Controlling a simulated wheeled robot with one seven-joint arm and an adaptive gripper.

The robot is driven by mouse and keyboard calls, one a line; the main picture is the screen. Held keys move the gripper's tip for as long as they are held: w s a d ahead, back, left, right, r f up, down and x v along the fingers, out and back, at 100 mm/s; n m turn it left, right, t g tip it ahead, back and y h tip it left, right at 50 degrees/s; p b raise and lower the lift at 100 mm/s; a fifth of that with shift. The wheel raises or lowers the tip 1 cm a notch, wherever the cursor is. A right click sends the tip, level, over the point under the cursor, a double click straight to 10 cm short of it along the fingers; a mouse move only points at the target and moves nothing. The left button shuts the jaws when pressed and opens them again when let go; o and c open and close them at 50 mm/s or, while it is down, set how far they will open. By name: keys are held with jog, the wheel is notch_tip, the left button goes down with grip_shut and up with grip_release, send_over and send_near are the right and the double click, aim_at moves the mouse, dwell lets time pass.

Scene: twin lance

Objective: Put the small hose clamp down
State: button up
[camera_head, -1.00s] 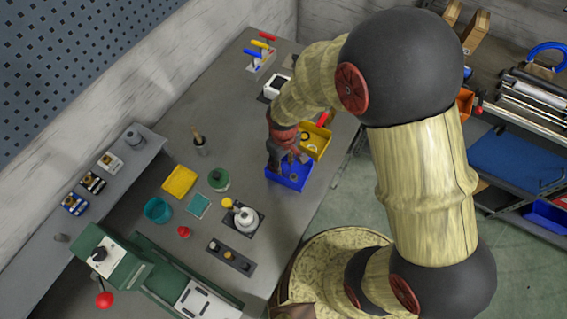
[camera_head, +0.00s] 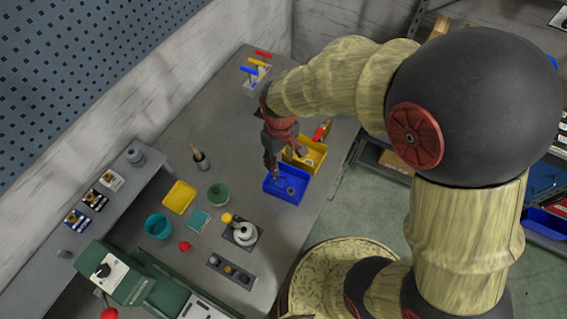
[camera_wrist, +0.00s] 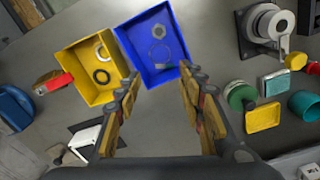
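The blue bin (camera_wrist: 122,38) lies ahead of my gripper in the wrist view and also shows in the head view (camera_head: 285,198). Inside it are a thin metallic ring (camera_wrist: 160,54), which looks like the small hose clamp, and a grey hex nut (camera_wrist: 158,31). My gripper (camera_wrist: 162,82) is open with its fingers well apart, and nothing shows between them. It is over the near edge of the blue bin, apart from the ring. In the head view my gripper (camera_head: 284,160) hangs at the bin's back side, partly hiding the bin.
A yellow bin (camera_wrist: 72,62) with rings stands against the blue bin. A red-handled item (camera_wrist: 52,82) is beside it. A green round container (camera_wrist: 240,95), a yellow tray (camera_head: 180,196) and a machine part (camera_head: 241,234) stand on the bench.

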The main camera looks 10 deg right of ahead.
jog(key=s+d+r+m+t, duration=0.2)
jog(key=s+d+r, duration=0.2)
jog(key=r, duration=0.4)
jog(key=s+d+r+m+t, duration=0.1)
jog(key=s+d+r+m, duration=0.1)
jog(key=s+d+r, duration=0.2)
jog(key=s+d+r+m+t, duration=0.2)
jog(key=s+d+r, duration=0.2)
jog(key=r, duration=0.7)
jog(key=shift+s+r+m+t, duration=0.15)
jog(key=shift+r+m+t, duration=0.15)
jog(key=shift+r, duration=0.05)
